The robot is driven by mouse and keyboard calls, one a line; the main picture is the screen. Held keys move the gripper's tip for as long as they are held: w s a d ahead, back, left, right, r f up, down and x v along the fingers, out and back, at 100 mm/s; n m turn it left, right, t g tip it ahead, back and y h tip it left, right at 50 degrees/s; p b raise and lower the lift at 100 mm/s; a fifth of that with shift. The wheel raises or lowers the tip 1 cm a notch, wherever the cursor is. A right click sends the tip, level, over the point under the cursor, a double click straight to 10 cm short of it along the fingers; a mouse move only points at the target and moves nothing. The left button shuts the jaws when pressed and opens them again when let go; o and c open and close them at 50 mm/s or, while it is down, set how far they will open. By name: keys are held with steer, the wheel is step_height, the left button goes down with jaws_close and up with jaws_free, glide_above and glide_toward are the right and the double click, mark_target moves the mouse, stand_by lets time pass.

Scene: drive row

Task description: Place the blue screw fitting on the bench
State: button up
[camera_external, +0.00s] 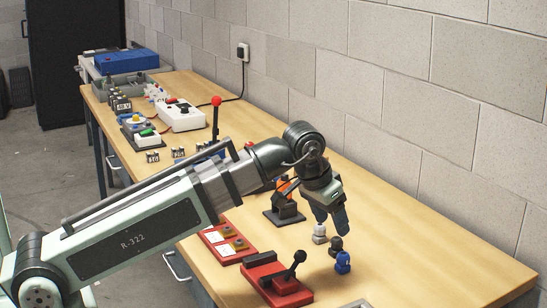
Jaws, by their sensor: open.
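The blue screw fitting (343,263) stands on the wooden bench (440,265), near its front right part. A small black fitting (336,245) stands just behind it. A small white fitting (319,234) is behind and to the left. My gripper (331,226) points down above and behind these fittings, apart from the blue one. Its jaws are open and I see nothing held in them. The white fitting is partly close to the fingertips in the picture; I cannot tell whether they touch.
A red-based lever (278,281) stands left of the blue fitting, with a red panel (227,244) behind it. A dark stand with an orange part (284,205) is left of my gripper. The bench's right part is clear, up to the block wall (400,110).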

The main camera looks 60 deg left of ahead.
mark_target(342, 254)
steer(key=shift+x, duration=6.65)
steer(key=shift+a, duration=0.15)
jaws_close()
step_height(342, 254, up, 10)
steer(key=shift+f, duration=0.1)
steer(key=shift+s+m+h, duration=0.2)
steer(key=shift+m+h, duration=0.1)
steer(key=shift+m, duration=0.5)
steer(key=shift+s+d+f+m+h, duration=0.15)
steer(key=shift+d+m+h, duration=0.1)
steer(key=shift+m, duration=0.25)
steer(key=shift+s+d+r+m+h, duration=0.1)
steer(key=shift+s+d+m+h, duration=0.15)
steer(key=shift+m, duration=0.25)
steer(key=a+r+m, duration=0.1)
steer(key=a+r, duration=0.4)
steer(key=a, duration=0.2)
steer(key=shift+s+r, duration=0.2)
steer(key=shift+s, duration=0.3)
